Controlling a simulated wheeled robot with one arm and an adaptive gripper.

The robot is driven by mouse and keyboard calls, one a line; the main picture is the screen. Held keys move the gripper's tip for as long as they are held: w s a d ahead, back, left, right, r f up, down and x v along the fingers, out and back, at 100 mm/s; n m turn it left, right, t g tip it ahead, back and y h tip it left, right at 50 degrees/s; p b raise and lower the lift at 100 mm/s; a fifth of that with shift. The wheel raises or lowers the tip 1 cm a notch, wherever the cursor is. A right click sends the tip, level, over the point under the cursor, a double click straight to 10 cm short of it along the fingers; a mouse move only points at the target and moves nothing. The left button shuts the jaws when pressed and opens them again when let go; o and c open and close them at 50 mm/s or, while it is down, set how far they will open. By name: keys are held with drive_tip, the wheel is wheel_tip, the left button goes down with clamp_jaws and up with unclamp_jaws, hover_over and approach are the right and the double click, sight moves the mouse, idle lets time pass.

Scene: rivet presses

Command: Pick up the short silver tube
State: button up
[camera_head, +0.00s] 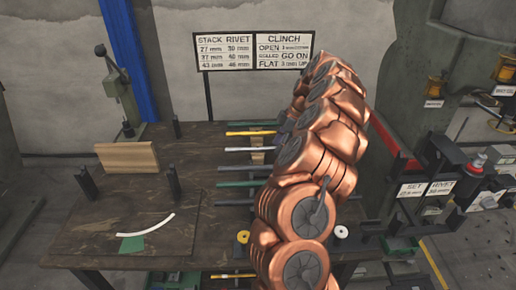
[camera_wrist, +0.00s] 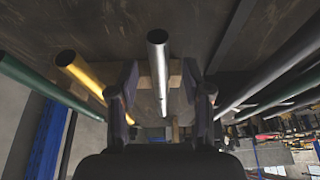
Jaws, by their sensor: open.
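The short silver tube (camera_wrist: 157,55) lies lengthwise in the middle of the wrist view, its open end toward the top. My gripper (camera_wrist: 161,80) is open, with one finger on each side of the tube; I cannot tell whether either touches it. In the head view a pale silver tube (camera_head: 248,149) lies on the table among other tubes, its right end close to my copper arm. My gripper is mostly hidden behind the arm there.
A yellow tube (camera_wrist: 79,70) lies close left of the silver one, with a green tube (camera_wrist: 28,72) beyond it. The dark table (camera_head: 120,200) bears a wooden block (camera_head: 127,156), upright posts and a white curved strip (camera_head: 147,227). A sign (camera_head: 253,51) stands behind.

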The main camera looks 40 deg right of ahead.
drive_tip(key=shift+w+a+f, duration=0.1)
drive_tip(key=shift+a+f, duration=0.05)
drive_tip(key=shift+f, duration=0.3)
clamp_jaws()
